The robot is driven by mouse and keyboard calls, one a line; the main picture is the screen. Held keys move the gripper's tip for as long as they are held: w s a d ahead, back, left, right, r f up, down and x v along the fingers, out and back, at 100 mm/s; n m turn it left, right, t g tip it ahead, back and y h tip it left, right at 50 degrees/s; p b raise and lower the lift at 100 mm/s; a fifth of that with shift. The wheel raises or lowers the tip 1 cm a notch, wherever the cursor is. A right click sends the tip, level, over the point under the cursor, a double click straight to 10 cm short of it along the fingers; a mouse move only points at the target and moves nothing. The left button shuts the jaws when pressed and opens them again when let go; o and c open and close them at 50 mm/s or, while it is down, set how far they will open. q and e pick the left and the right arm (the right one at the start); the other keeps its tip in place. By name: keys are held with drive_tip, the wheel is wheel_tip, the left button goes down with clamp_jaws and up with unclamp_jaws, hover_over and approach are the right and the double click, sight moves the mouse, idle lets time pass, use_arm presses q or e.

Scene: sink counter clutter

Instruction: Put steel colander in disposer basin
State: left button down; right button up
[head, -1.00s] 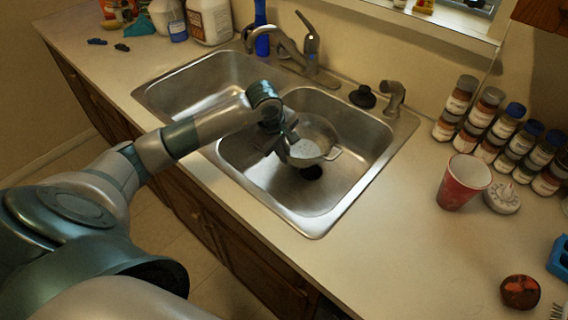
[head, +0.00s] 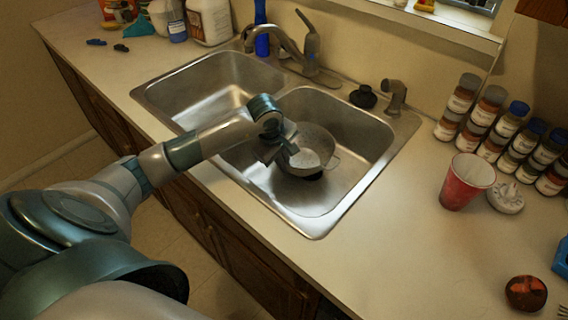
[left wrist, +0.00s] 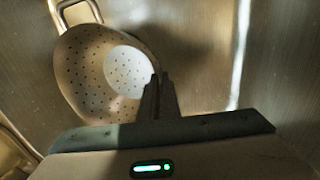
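The steel colander (head: 312,148) is a perforated metal bowl with a loop handle, low inside the right-hand basin (head: 357,165). It partly covers that basin's dark drain opening (head: 314,177). In the left wrist view the colander (left wrist: 88,78) shows its holes and one handle at the top left. My left gripper (head: 284,150) reaches into the basin from the left. Its fingers (left wrist: 160,92) are close together at the colander's near rim and appear shut on it. Whether the colander's base touches the basin floor is hard to tell. My right gripper is out of view.
The left basin (head: 213,88) is empty. The faucet (head: 292,48) stands behind the basins. A red cup (head: 466,182), a white timer (head: 506,197) and several spice jars (head: 490,112) are on the right counter. The counter in front of them is mostly clear.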

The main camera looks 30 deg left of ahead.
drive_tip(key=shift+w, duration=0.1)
use_arm(q)
drive_tip(key=c, duration=2)
unclamp_jaws()
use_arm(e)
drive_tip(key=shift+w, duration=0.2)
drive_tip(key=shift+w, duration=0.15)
